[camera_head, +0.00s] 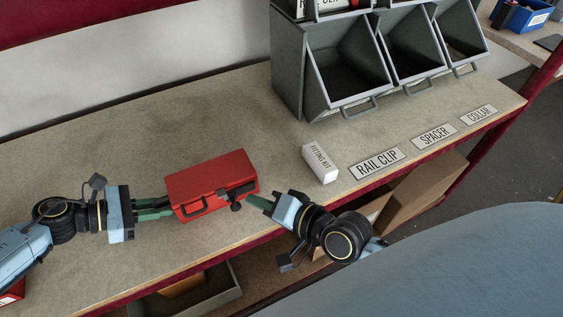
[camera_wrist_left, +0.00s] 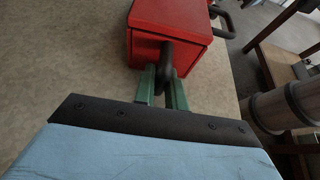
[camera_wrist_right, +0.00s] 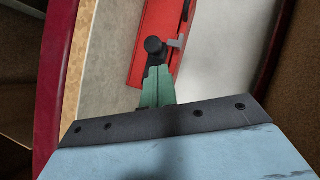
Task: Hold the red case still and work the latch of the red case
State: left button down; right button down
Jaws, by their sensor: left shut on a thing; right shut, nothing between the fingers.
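The red case (camera_head: 212,180) sits on the worktop, lid down, with a dark carry handle on its front. Its dark latch with a round knob (camera_head: 236,206) is at the front right; the knob also shows in the right wrist view (camera_wrist_right: 153,45). My left gripper (camera_head: 170,208) is shut on a dark handle at the case's left end, clearer in the left wrist view (camera_wrist_left: 167,58). My right gripper (camera_head: 252,199) is shut and empty, its green fingertips close to the latch knob. In the right wrist view they are just below the knob; I cannot tell if they touch.
A white box marked FITTING KIT (camera_head: 320,162) stands right of my right gripper. Grey bins (camera_head: 350,65) stand at the back, with RAIL CLIP (camera_head: 376,163), SPACER and COLLAR labels along the front edge. The worktop behind the case is clear.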

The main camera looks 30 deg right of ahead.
jog(key=shift+s+d+r, duration=0.1)
jog(key=shift+d+r, duration=0.15)
jog(key=shift+d, duration=0.25)
jog(key=shift+s+d+r, duration=0.1)
jog(key=shift+d+r, duration=0.15)
jog(key=shift+d, duration=0.25)
jog(key=v, duration=0.9)
jog(key=shift+s, duration=0.4)
jog(key=shift+d, duration=0.1)
pick_arm(q)
jog(key=c, duration=1.4)
grip_release()
jog(key=shift+o, duration=0.2)
jog(key=shift+a, duration=0.1)
jog(key=shift+v, duration=3.45)
jog(key=shift+s, duration=0.1)
pick_arm(e)
jog(key=shift+s, duration=0.1)
